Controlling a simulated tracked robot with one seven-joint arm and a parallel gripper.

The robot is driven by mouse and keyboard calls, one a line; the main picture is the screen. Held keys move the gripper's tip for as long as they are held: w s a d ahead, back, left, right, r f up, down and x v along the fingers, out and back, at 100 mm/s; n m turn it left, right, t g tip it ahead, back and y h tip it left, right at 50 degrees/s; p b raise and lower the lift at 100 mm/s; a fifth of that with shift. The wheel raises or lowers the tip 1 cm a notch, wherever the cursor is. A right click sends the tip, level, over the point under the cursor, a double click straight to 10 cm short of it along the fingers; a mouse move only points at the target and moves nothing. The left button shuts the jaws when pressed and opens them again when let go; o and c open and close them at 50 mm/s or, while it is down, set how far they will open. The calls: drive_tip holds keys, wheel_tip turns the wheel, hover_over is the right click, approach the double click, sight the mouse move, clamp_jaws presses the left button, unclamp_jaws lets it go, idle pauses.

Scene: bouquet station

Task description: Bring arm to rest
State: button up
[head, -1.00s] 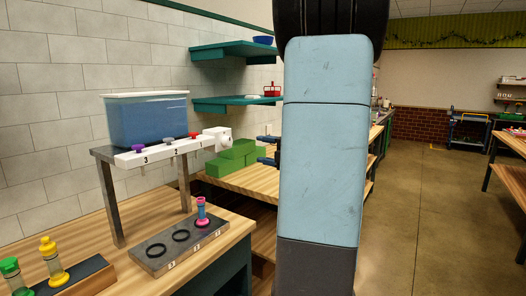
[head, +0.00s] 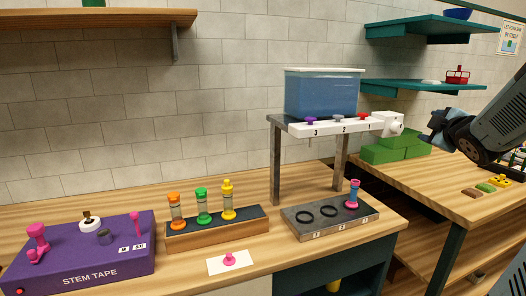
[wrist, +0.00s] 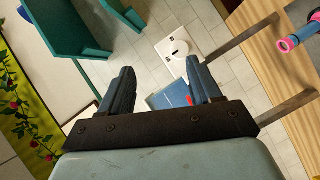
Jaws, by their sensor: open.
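My gripper (head: 432,130) is at the right of the head view, at the end of my grey and blue arm, which comes in from the right edge. It is in the air above the wooden side table (head: 420,180), just right of the white tap end of the dispenser (head: 388,124) in the picture. In the wrist view my gripper's two dark fingers (wrist: 160,68) stand wide apart with nothing between them. A blue tank shows beyond them (wrist: 172,97).
A blue water tank (head: 322,95) stands on a metal stand over a ringed rack (head: 300,232) with a pink and blue vial (head: 352,195). A vial block (head: 215,234) and purple stem tape box (head: 80,254) stand left. Green blocks (head: 382,154) and teal shelves (head: 442,27) are behind.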

drive_tip(key=s+a+f+m+g+y, duration=0.1)
drive_tip(key=s+a+f+m+g, duration=0.1)
drive_tip(key=s+a, duration=0.5)
drive_tip(key=s+a+f+m+g+y, duration=0.1)
drive_tip(key=s+a+f+m+g, duration=0.2)
drive_tip(key=s+a, duration=0.4)
drive_tip(key=s+a+f+m+g, duration=0.3)
drive_tip(key=s+a+m+g, duration=0.2)
drive_tip(key=s+a+m, duration=0.1)
drive_tip(key=s+a, duration=0.1)
drive_tip(key=s, duration=0.1)
drive_tip(key=shift+s+a+y, duration=0.3)
drive_tip(key=shift+s+y, duration=0.05)
drive_tip(key=shift+y, duration=0.05)
